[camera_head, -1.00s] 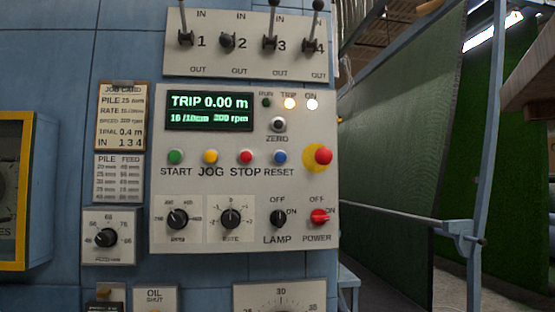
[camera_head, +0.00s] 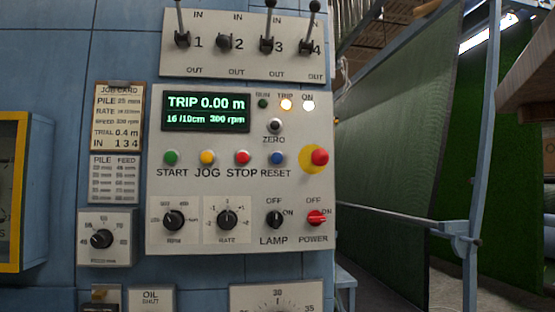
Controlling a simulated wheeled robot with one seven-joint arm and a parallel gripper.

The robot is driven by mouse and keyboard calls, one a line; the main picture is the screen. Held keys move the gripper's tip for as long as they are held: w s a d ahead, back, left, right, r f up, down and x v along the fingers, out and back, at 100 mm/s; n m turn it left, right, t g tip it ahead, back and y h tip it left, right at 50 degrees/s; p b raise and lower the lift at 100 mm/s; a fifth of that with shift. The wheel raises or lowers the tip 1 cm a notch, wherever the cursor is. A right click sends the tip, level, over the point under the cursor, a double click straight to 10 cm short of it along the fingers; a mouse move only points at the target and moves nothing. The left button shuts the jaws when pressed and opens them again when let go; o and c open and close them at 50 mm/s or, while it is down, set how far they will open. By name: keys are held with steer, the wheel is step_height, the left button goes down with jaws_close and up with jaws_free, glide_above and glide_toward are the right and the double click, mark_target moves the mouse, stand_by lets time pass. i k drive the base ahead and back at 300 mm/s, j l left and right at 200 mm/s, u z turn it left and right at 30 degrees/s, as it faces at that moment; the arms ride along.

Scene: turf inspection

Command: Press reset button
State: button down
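The blue reset button (camera_head: 277,158) sits on the white control panel (camera_head: 190,190), above the label RESET and to the right of the red stop button (camera_head: 242,158). The panel display (camera_head: 206,111) reads TRIP 0.00 m, with 16 /10cm and 300 rpm below it. My gripper is not in view.
A red mushroom button on a yellow disc (camera_head: 308,170) sits close to the right of reset. The green start (camera_head: 170,158) and yellow jog (camera_head: 207,157) buttons lie left. Levers (camera_head: 267,40) stick out above. A brown wooden-looking part (camera_head: 530,80) shows at upper right.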

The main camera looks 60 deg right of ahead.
mark_target(276, 158)
steer(key=j+z, duration=0.1)
steer(key=z, duration=0.3)
steer(key=j+z, duration=0.15)
steer(key=z, duration=0.25)
steer(key=j+z, duration=0.15)
steer(key=z, duration=0.25)
steer(key=j+z, duration=0.15)
steer(key=z, duration=0.25)
